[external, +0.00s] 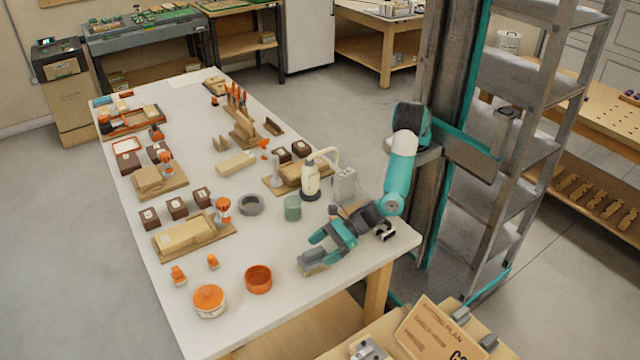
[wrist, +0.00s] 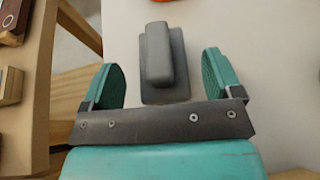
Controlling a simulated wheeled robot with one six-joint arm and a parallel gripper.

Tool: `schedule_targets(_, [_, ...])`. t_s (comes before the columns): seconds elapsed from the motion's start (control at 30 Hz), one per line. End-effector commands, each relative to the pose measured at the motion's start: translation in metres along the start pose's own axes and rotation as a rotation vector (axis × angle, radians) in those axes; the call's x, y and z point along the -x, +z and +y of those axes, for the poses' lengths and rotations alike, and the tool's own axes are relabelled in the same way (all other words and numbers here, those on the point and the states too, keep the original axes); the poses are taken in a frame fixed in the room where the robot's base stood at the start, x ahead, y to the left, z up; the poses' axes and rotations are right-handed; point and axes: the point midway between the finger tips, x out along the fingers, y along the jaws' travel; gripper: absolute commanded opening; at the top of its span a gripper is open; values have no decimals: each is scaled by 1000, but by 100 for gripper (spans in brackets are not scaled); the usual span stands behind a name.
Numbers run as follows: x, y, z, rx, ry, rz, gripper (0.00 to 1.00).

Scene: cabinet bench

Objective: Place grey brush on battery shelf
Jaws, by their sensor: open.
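The grey brush (wrist: 163,60) lies on the white table top, with a flat base and a raised block handle along it. In the external view the grey brush (external: 313,262) is near the table's front right edge, partly hidden by my gripper. My gripper (external: 321,245) is open just above it. In the wrist view the teal fingers of my gripper (wrist: 165,78) stand on either side of the brush, apart from it, with nothing between them held. No shelf is clearly marked as the battery shelf; a grey metal rack (external: 520,72) stands at the right.
An orange bowl (external: 258,279), a lidded orange-and-white pot (external: 209,301), a teal cup (external: 293,208) and a grey ring (external: 250,205) stand left of my gripper. A cream bottle (external: 311,182) stands behind it. A sign (external: 440,335) is on a lower surface in front.

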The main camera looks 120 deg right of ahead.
Motion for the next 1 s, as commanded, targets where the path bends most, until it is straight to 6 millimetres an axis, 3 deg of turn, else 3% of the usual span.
schedule_targets(0.3, [84,-4,1,4,4,1,85])
schedule_targets(0.5, [123,-4,0,2,2,0,85])
schedule_targets(0.67, [139,-4,-1,2,1,1,85])
schedule_targets(0.87, [143,-3,-3,-20,-7,7,85])
schedule_targets(0.97, [144,0,-19,-182,-52,68,85])
schedule_targets(1.0, [145,1,-30,-308,-88,115,85])
